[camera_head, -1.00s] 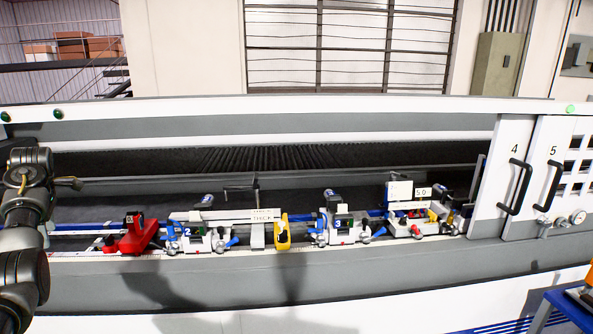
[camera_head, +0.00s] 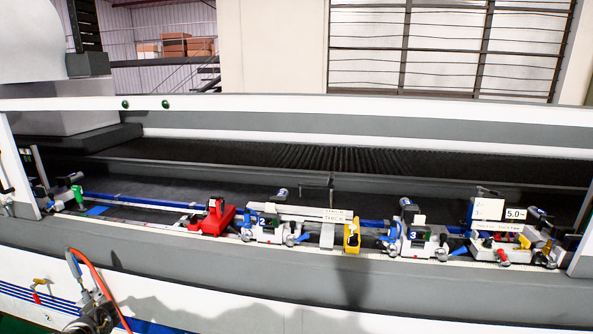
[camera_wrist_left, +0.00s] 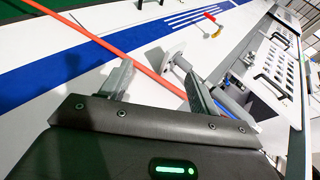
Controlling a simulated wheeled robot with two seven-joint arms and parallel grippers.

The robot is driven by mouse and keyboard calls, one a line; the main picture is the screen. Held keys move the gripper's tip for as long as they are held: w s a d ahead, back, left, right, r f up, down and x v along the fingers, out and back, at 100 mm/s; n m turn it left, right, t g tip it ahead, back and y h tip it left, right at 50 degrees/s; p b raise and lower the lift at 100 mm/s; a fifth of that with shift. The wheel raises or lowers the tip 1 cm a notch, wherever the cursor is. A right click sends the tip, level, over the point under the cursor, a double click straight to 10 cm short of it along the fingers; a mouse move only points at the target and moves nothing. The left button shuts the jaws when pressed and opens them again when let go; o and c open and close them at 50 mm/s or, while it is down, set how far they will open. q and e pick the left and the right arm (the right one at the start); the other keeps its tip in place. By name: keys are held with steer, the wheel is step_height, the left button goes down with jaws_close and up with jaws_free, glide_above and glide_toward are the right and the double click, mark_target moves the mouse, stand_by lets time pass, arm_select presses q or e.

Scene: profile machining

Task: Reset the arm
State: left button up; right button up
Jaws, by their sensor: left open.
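My left gripper (camera_wrist_left: 155,70) shows in the left wrist view, with its two grey fingers apart and nothing held between them. A white cylindrical fitting and an orange hose (camera_wrist_left: 110,46) appear behind the fingers; I cannot tell whether either touches them. In the head view the orange hose (camera_head: 92,270) curves at the lower left, beside a grey metal piece (camera_head: 90,298) that I cannot identify for sure. My right gripper is in neither view.
The long machine bed (camera_head: 260,187) spans the head view. Along its front rail stand a red clamp (camera_head: 212,219), a yellow block (camera_head: 351,236) and several white-and-blue clamp units (camera_head: 415,238). A small red-and-yellow valve handle (camera_head: 38,290) is on the front panel.

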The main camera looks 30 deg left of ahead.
arm_select(q)
steer(key=s+d+f+m+t+h, duration=0.1)
steer(key=s+f+m, duration=0.3)
steer(key=s, duration=0.3)
steer(key=s+d+f+m+h, duration=0.1)
steer(key=s+d+f+m, duration=0.1)
steer(key=s+f+m, duration=0.3)
steer(key=s+d+f+n+h, duration=0.15)
steer(key=s+d+f, duration=0.25)
steer(key=d+f, duration=0.55)
steer(key=s+d+f+h, duration=0.2)
steer(key=d+f, duration=0.4)
steer(key=d, duration=0.5)
steer(key=s+d+f+h, duration=0.1)
steer(key=s+d+f, duration=0.1)
steer(key=d+f, duration=0.65)
steer(key=s+d+f+n+h, duration=0.1)
steer(key=d+f+h, duration=0.1)
steer(key=d, duration=1.5)
steer(key=s+d+f+n+h, duration=0.1)
steer(key=d+f+n+h, duration=0.15)
steer(key=d, duration=1.45)
step_height(320, 180, down, 6)
steer(key=m+b, duration=0.1)
steer(key=b, duration=0.6)
steer(key=shift+a+g, duration=0.35)
steer(key=shift+g, duration=0.05)
